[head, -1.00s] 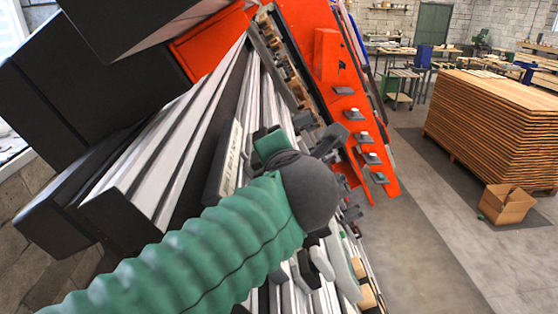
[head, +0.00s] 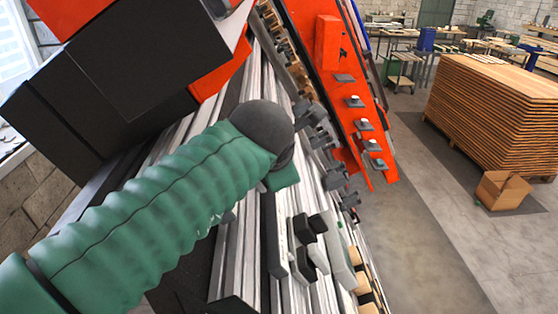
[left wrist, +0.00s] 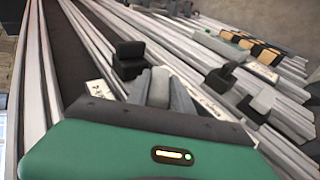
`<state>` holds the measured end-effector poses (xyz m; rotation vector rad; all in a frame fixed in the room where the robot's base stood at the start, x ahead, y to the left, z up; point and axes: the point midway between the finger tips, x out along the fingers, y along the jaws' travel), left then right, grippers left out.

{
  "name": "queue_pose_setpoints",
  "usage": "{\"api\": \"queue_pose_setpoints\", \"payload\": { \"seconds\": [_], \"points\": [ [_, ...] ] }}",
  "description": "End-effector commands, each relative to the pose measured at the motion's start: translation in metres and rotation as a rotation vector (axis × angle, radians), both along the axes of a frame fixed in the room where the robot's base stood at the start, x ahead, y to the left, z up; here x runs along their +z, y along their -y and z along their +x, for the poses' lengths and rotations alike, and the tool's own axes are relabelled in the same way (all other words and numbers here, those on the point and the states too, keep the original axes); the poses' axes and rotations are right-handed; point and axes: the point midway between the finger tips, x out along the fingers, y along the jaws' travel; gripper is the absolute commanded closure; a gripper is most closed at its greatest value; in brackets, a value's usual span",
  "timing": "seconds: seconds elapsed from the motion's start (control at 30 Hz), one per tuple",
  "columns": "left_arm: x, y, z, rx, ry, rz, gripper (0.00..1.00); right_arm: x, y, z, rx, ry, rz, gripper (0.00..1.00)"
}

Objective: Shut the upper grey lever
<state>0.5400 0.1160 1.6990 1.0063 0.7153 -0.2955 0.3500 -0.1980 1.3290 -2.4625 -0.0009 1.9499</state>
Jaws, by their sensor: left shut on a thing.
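My left arm crosses the head view in a green ribbed sleeve to a dark grey wrist ball. The left gripper's fingers are hidden behind it there; only part of its green body shows. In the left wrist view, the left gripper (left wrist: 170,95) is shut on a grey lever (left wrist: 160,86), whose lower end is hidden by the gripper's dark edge. A black block (left wrist: 130,60) stands close beside it on the rail. A second grey-and-black lever piece (left wrist: 262,100) sits farther right, apart from the gripper. I cannot tell how far the held lever is turned. My right gripper is out of view.
Long pale metal rails (head: 235,270) run beneath the arm. Black and grey fittings (head: 312,235) crowd them. A large black housing (head: 120,75) overhangs at upper left. An orange panel (head: 330,60) stands behind. Open floor (head: 430,240) lies right, with a board stack (head: 490,110) and carton (head: 503,190).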

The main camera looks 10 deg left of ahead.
Motion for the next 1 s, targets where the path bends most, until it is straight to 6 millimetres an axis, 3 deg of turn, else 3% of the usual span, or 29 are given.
{"api": "queue_pose_setpoints", "payload": {
  "seconds": [0.1,0.13,0.3,0.63,1.0],
  "points": [
    [-0.005,0.001,-0.001,0.001,-0.011,0.001,1.00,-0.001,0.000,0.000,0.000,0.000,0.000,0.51],
    [-0.005,0.001,-0.001,0.001,-0.011,0.001,0.70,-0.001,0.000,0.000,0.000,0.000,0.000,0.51],
    [-0.004,0.001,-0.001,0.001,-0.008,0.000,0.51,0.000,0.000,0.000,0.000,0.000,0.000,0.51],
    [0.001,0.001,-0.005,0.001,-0.001,-0.001,0.51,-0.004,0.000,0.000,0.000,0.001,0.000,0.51],
    [0.042,0.008,-0.050,0.000,-0.004,-0.001,0.51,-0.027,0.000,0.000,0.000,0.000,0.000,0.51]
  ]
}}
